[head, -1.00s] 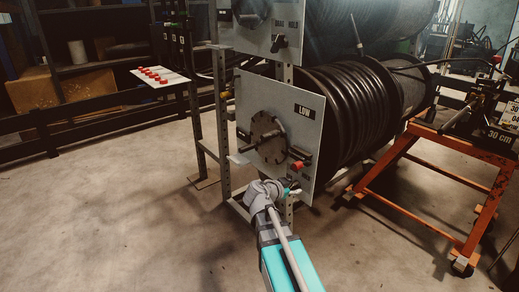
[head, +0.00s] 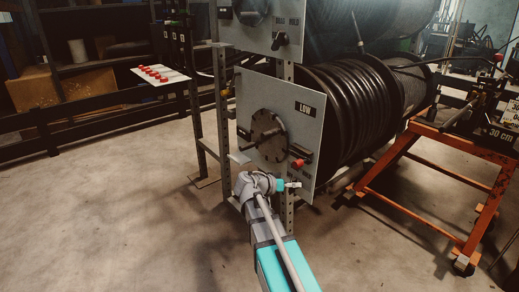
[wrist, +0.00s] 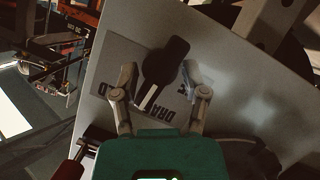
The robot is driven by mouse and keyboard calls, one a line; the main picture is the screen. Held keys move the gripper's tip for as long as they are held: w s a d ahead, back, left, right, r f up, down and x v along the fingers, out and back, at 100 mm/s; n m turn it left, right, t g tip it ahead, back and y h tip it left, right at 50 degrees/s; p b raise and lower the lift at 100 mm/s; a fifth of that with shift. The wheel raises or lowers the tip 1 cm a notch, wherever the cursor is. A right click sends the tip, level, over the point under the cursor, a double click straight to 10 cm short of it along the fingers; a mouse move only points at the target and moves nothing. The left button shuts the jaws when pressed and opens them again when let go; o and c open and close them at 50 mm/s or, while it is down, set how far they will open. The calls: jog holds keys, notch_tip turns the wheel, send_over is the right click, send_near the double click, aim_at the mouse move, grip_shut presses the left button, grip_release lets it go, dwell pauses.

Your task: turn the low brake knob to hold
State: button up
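In the wrist view the low brake knob (wrist: 164,70) is a black bar with a white line at its lower-left end. It lies tilted over a grey label plate (wrist: 112,66), whose lettering is upside down and partly covered; "DRAG" is readable. My gripper (wrist: 161,76) is open, with one finger on each side of the knob and a visible gap at both sides. In the head view my gripper (head: 290,184) is at the lower right of the panel marked LOW (head: 290,95). The knob cannot be made out clearly there.
A round hub (head: 268,134) with a rod sticks out of the LOW panel, with a red-tipped part (head: 297,163) near my gripper. Above is another panel with a black knob (head: 280,41). An orange cart (head: 440,140) stands to the right. Floor is clear on the left.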

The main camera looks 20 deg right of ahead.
jog(key=p+v, duration=0.5)
jog(key=v, duration=0.9)
jog(key=s+a+r+n+g+y+p, duration=0.1)
jog(key=s+r+n+y+p, duration=0.2)
jog(key=r+p, duration=0.6)
jog(key=s+a+r+n+g+y+p, duration=0.1)
jog(key=s+r+n+y+p, duration=0.3)
jog(key=r+p, duration=0.6)
jog(key=s+y+p, duration=0.1)
jog(key=y+p, duration=0.1)
jog(key=p, duration=0.9)
jog(key=shift+a, duration=0.25)
jog(key=shift+s, duration=0.1)
jog(key=shift+f+y, duration=0.1)
jog(key=shift+y, duration=0.2)
dwell(0.4)
jog(key=shift+s+a+f+n+y, duration=0.2)
jog(key=shift+s+a+n+y, duration=0.35)
jog(key=shift+a+y, duration=0.15)
jog(key=shift+s+a+f+n+y, duration=0.2)
jog(key=shift+s+a+n+y, duration=0.35)
jog(key=shift+a+y, duration=0.15)
jog(key=shift+s+a+f+n+y, duration=0.2)
jog(key=shift+s+a+n+y, duration=0.3)
jog(key=shift+a+y, duration=0.15)
